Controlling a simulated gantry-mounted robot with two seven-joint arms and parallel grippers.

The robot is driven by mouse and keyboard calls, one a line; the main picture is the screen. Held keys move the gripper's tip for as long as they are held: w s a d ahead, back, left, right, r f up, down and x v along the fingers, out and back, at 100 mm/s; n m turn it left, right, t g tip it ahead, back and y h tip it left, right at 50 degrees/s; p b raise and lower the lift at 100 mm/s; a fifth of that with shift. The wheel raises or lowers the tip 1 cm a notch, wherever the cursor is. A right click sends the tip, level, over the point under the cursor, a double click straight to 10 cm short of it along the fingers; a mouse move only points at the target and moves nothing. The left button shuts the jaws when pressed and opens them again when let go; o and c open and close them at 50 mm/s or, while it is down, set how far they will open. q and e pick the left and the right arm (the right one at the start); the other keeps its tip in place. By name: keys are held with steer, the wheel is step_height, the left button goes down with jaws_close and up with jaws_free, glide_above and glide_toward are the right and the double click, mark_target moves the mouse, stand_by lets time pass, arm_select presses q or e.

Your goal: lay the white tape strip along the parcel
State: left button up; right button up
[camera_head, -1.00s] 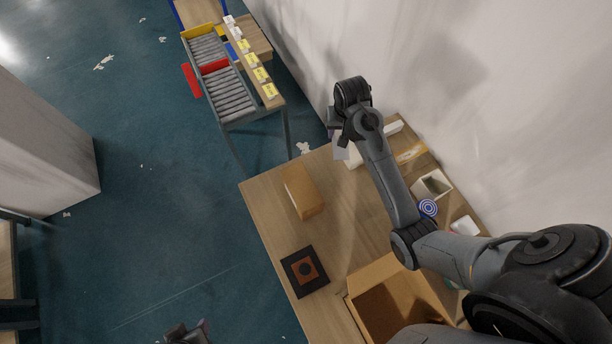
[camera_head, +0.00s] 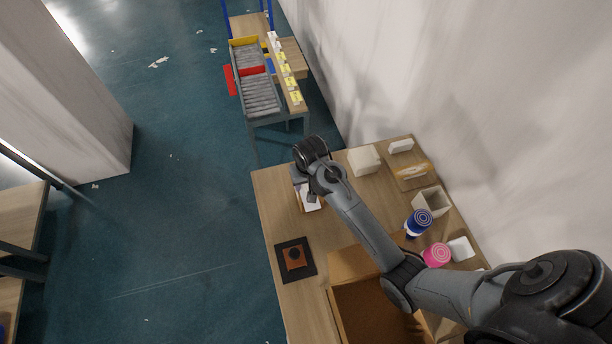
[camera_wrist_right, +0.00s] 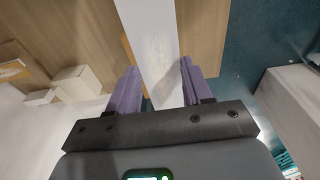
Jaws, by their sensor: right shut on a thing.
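The white tape strip (camera_wrist_right: 153,35) runs up from between the two purple fingers of my right gripper (camera_wrist_right: 158,86) in the right wrist view. The gripper is shut on it. In the head view my right gripper (camera_head: 307,192) is over the far left part of the table, and the white strip (camera_head: 311,203) shows below it. The brown parcel is mostly hidden under the gripper and strip there; I cannot tell whether the strip touches it. My left gripper is out of view.
A dark square plate with an orange centre (camera_head: 294,259) lies near the table's left edge. An open cardboard box (camera_head: 341,262) stands at the front. A blue roll (camera_head: 418,222), a pink roll (camera_head: 436,255) and white boxes (camera_head: 363,160) line the wall side.

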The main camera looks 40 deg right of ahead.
steer(key=w+d+f, duration=0.2)
steer(key=w, duration=0.1)
steer(key=w+d+f, duration=0.2)
steer(key=w+d, duration=0.1)
steer(key=shift+d+f, duration=0.2)
steer(key=shift+f, duration=0.2)
steer(key=shift+f+p, duration=0.35)
steer(key=shift+f, duration=1.7)
steer(key=shift+f, duration=0.1)
steer(key=o, duration=1)
steer(key=shift+s+a+r, duration=0.1)
steer(key=shift+s+r, duration=0.15)
steer(key=shift+r, duration=1.8)
steer(key=shift+s+a+r, duration=0.1)
steer(key=shift+s+r, duration=0.1)
steer(key=shift+r, duration=1.8)
steer(key=shift+s+r, duration=0.25)
steer(key=shift+r, duration=1.8)
